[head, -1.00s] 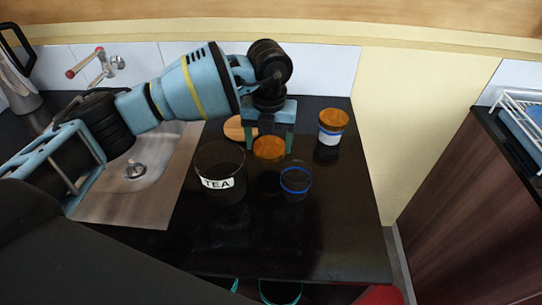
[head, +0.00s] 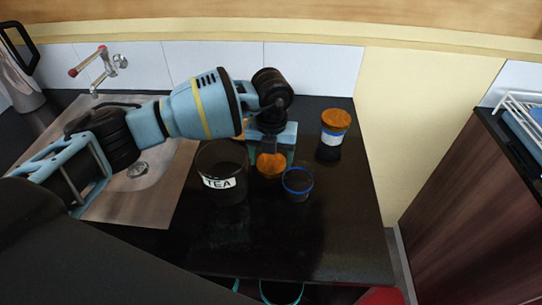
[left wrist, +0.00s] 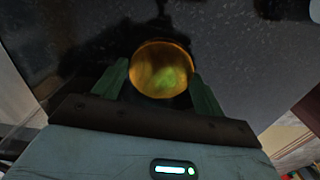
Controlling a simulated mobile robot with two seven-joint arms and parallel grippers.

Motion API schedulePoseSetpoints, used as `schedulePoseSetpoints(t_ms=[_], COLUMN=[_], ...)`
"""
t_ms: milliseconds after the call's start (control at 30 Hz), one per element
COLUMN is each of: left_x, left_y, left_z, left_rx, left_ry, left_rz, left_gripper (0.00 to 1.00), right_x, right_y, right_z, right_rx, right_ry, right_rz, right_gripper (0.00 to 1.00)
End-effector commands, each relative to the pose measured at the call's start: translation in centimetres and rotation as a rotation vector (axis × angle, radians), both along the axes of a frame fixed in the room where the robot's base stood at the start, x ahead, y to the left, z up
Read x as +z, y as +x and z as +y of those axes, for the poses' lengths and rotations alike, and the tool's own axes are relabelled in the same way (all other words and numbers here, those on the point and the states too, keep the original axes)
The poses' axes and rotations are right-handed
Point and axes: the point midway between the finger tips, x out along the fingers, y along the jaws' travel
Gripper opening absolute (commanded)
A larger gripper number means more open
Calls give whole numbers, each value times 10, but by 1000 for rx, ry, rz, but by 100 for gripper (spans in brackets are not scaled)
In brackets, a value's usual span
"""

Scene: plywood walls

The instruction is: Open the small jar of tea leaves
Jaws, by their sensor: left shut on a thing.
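My left gripper (head: 271,157) points down at the middle of the counter. It is shut on a round orange-brown lid (head: 272,166), which also shows between the green fingers in the left wrist view (left wrist: 162,70). I cannot tell whether anything is under the lid or whether it touches the counter. A small clear jar with a blue ring (head: 298,184) stands just right of it and looks open. A larger dark jar labelled TEA (head: 221,183) stands to the left. My right gripper is not in view.
Another jar with an orange lid and a blue-white band (head: 333,137) stands at the back right of the black counter (head: 330,230). A wooden disc (head: 239,130) is partly hidden behind my gripper. The sink (head: 140,170) is left. The counter front right is clear.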

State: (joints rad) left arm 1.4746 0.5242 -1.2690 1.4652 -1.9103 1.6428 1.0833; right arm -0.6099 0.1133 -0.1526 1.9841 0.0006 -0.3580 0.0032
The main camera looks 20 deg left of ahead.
Motion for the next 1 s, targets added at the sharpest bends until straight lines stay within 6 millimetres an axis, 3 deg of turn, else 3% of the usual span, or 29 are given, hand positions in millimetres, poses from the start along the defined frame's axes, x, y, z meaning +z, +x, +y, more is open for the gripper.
schedulePoseSetpoints(t_ms=[33,200,567,733,1000], left_x=[-2,-1,4,28,82], left_y=[0,0,0,1,1], left_z=[0,0,0,0,-1], left_rx=[0,0,0,0,0], left_ry=[0,0,0,0,0], left_rz=[1,1,-1,-3,-3], left_gripper=[72,93,93,93,93], right_x=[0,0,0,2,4], right_y=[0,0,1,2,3], right_z=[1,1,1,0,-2], right_rx=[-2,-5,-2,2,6], right_ry=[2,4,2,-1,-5], right_rz=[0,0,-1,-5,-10], right_gripper=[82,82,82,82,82])
